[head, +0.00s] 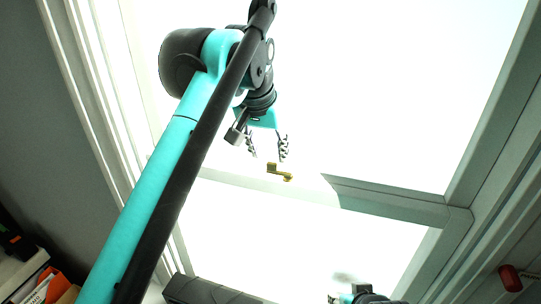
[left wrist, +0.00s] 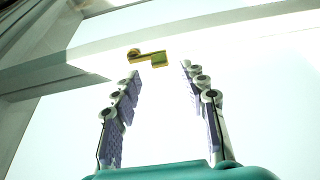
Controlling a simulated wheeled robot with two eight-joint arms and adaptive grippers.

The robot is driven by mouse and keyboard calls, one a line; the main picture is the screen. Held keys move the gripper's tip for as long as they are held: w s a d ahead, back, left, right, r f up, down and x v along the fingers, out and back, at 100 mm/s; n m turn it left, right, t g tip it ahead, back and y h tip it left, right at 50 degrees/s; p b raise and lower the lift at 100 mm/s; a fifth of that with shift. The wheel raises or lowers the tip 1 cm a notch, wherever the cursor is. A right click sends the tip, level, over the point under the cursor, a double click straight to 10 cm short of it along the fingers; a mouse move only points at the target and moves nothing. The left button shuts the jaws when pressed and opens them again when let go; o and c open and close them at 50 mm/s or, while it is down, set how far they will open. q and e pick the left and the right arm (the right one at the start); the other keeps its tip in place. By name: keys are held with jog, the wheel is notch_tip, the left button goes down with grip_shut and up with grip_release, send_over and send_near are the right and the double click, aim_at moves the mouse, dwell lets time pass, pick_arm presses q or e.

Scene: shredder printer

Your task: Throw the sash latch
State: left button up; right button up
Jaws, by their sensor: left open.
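The sash latch (head: 279,172) is a small brass-coloured piece on the window's horizontal rail, near the middle of the head view. In the left wrist view the latch (left wrist: 149,57) sits just beyond my fingertips, nearer the left finger. My left gripper (head: 268,158) is open and empty, with its fingertips close to the latch in the head view; it also shows in the left wrist view (left wrist: 161,68). No contact with the latch is visible. My right gripper (head: 345,297) shows only in part at the bottom edge of the head view, and its fingers are unclear.
The window rail (head: 390,201) crosses the view, with bright glass above and below it. The side frame (head: 490,110) stands at the right. A red object (head: 510,278) is at the lower right. Several items lie on a shelf (head: 22,274) at the lower left.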

aim_at(271, 163)
pick_arm(q)
jog(key=x, duration=0.4)
jog(key=shift+w+d+f, duration=0.1)
jog(key=shift+w+f, duration=0.15)
jog(key=shift+f, duration=0.05)
grip_shut()
